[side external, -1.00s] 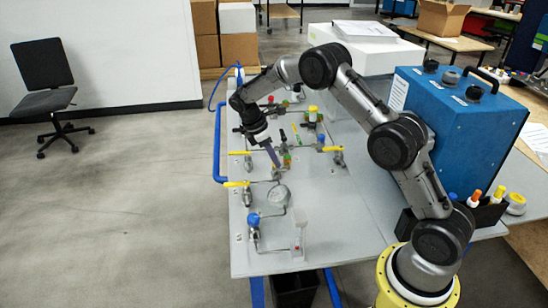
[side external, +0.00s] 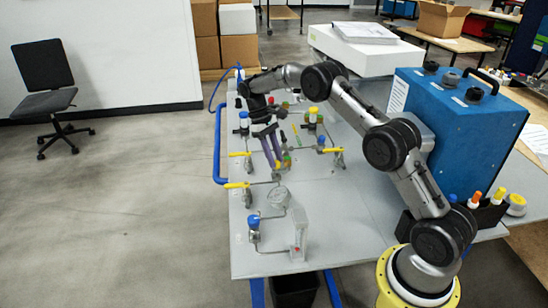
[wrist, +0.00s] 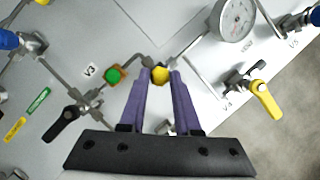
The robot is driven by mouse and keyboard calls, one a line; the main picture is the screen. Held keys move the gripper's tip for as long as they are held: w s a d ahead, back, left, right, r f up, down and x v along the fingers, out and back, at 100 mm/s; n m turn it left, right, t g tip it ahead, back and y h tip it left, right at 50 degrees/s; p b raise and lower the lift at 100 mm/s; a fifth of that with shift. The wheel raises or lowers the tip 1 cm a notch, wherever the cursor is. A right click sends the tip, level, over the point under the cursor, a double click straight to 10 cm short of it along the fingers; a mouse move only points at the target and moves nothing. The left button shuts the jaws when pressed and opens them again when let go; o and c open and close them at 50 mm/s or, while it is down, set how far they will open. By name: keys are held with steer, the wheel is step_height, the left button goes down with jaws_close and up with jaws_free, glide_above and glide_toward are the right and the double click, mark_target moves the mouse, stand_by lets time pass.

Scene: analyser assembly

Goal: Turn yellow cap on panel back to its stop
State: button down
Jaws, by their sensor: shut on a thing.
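The small yellow cap (wrist: 160,73) sits on a pipe fitting of the grey panel (wrist: 205,85), at the middle of the wrist view. My gripper (wrist: 161,77) has its two purple fingers shut on the yellow cap, one on each side, and the top of the cap shows between the tips. In the side external view my gripper (side external: 277,164) points down at the panel, in the middle of the pipework. The cap is too small and too covered by the fingers there to make out clearly. No turn mark on the cap shows.
A yellow lever (wrist: 264,102) and a pressure gauge (wrist: 236,18) are to the right. A black lever (wrist: 61,123) is lower left. A blue box (side external: 455,125) stands right of my arm.

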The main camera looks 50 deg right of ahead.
steer(key=m+y, duration=0.1)
steer(key=m, duration=0.2)
steer(key=m+t+y, duration=0.1)
steer(key=m, duration=0.2)
steer(key=shift+d, duration=0.2)
steer(key=shift+m, duration=0.3)
steer(key=c, duration=0.6)
jaws_free()
steer(key=shift+s, duration=0.1)
steer(key=v, duration=0.7)
steer(key=shift+d+r, duration=0.15)
steer(key=shift+r, duration=0.1)
